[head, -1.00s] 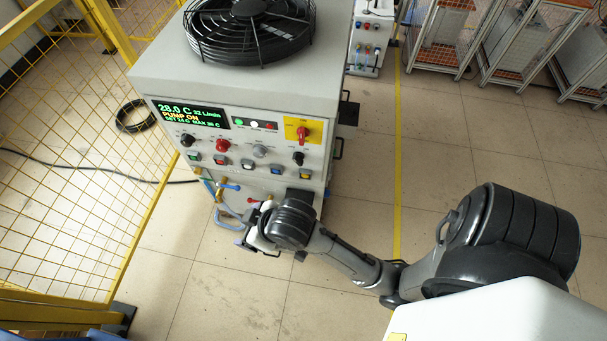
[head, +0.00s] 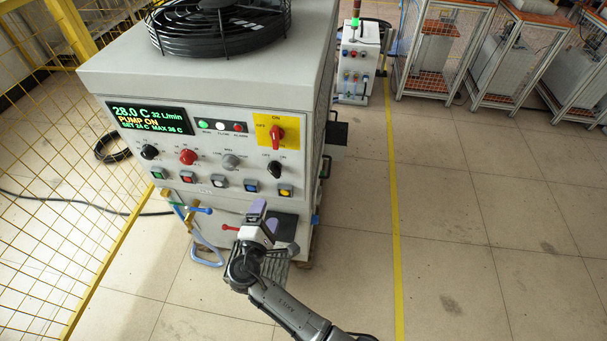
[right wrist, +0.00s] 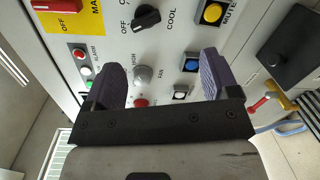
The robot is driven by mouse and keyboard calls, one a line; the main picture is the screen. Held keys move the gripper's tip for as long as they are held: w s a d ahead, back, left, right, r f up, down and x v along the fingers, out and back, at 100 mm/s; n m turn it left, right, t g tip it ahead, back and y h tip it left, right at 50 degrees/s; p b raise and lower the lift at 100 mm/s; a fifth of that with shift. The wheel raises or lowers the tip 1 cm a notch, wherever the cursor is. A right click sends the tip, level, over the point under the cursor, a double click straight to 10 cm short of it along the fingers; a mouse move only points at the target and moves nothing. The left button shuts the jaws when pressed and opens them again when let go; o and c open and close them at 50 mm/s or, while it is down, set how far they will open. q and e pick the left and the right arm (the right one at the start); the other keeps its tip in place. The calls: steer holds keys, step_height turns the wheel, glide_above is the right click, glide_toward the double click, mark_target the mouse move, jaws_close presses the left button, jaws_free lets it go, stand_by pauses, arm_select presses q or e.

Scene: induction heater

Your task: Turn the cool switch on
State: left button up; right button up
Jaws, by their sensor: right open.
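The cool switch is a black rotary knob (head: 274,169) at the lower right of the cabinet's front panel, below the yellow plate. In the right wrist view the black knob (right wrist: 147,17) sits at the top, between the labels OFF and COOL; I cannot tell for sure which label it points to. My right gripper (head: 262,216) is below the knob, in front of the panel's lower part, apart from the knob. In the right wrist view its two purple-grey fingers (right wrist: 163,78) are spread wide with nothing held between them. My left gripper is not in view.
A red rotary switch (head: 277,133) is above the knob, and a row of push buttons (head: 252,187) runs below it. A grey knob (head: 230,161) is to its left. The display (head: 150,118) reads PUMP ON. Coloured valve handles (head: 201,210) stick out below.

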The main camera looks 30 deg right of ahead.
mark_target(272, 174)
steer(key=w+d+n+b, duration=0.1)
steer(key=w+d, duration=0.1)
steer(key=w, duration=0.2)
steer(key=w+d+n+b, duration=0.1)
steer(key=w+d+b, duration=0.1)
steer(key=w+d, duration=0.1)
steer(key=w+d+r+n+t+b, duration=0.1)
steer(key=w+d+b, duration=0.1)
steer(key=w, duration=0.2)
steer(key=shift+w+d, duration=0.2)
steer(key=shift+w, duration=0.1)
steer(key=shift+d, duration=0.1)
steer(key=shift+r, duration=0.1)
steer(key=shift+c, duration=0.5)
steer(key=c, duration=0.8)
